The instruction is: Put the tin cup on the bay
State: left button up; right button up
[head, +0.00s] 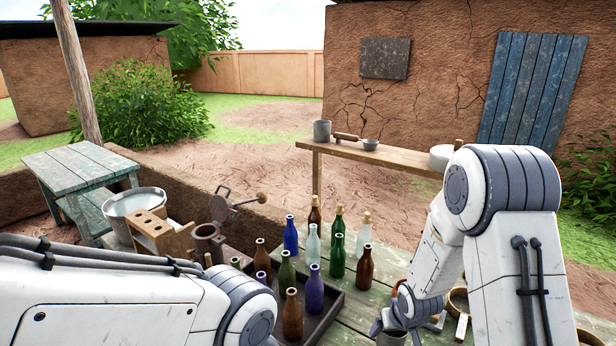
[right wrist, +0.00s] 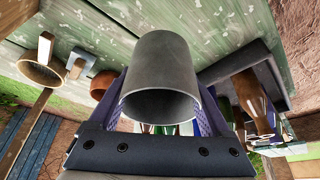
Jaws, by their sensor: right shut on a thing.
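A grey tin cup (right wrist: 162,75) is held in my right gripper (right wrist: 170,120), between the two fingers, with its open rim towards the wrist camera. In the head view my right gripper (head: 390,325) is low at the right, over the green worktable, and the cup (head: 391,339) shows only in part at the bottom edge. I cannot tell whether the cup touches the table. My left arm crosses the lower left, but its gripper is out of view. I cannot tell which spot is the bay.
Several bottles stand in and around a dark tray (head: 329,313) on the green worktable (head: 352,318), left of my right gripper. A grey mug (head: 322,130) stands on the back bench (head: 395,156).

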aim_at(390, 345)
jog(key=shift+s+a+f+b, duration=0.2)
jog(key=shift+a+f+b, duration=0.15)
jog(key=shift+a+f, duration=0.1)
jog(key=shift+s+m, duration=0.2)
jog(key=shift+m, duration=0.1)
jog(key=s, duration=0.1)
jog(key=s+r, duration=0.2)
jog(key=shift+s, duration=0.35)
jog(key=shift+a+f, duration=0.1)
jog(key=shift+a, duration=0.05)
